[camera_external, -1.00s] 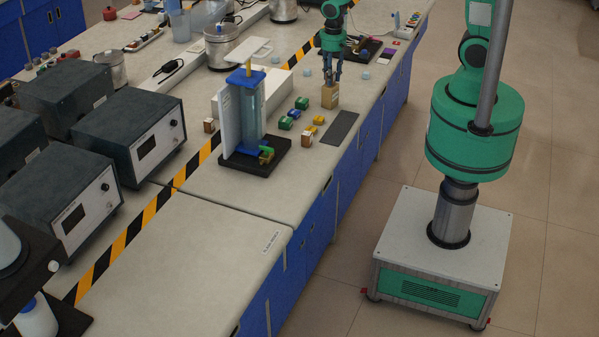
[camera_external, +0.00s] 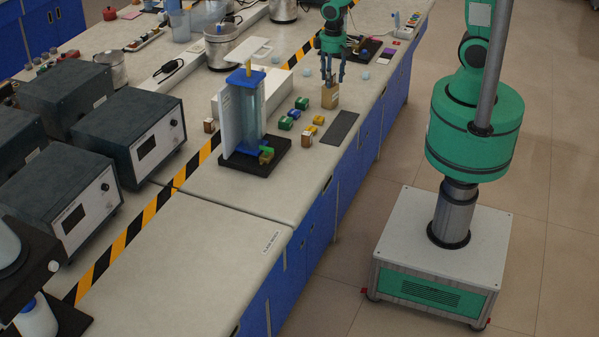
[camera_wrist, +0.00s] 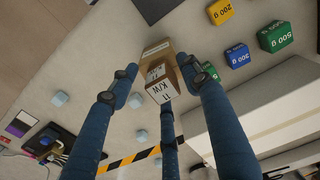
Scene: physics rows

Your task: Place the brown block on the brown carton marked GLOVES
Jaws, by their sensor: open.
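The brown block (camera_wrist: 163,83), with a white label of black letters, sits on top of the tan-brown carton (camera_wrist: 157,49) in the wrist view. The carton stands upright on the bench in the external view (camera_external: 330,100). Its GLOVES marking cannot be read here. My gripper (camera_external: 332,79) is over the carton with its blue fingers spread around the block. In the wrist view the fingers (camera_wrist: 160,88) stand apart from the block's sides, and the block seems to rest on the carton unheld. The block is small and partly hidden by the fingers in the external view.
Yellow (camera_wrist: 220,11), blue (camera_wrist: 237,56) and green (camera_wrist: 275,36) weights lie beside the carton. A dark flat mat (camera_external: 340,127) lies toward the bench edge. Small pale-blue pieces (camera_wrist: 60,99) are nearby. A tall clear apparatus (camera_external: 247,112) stands to the left.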

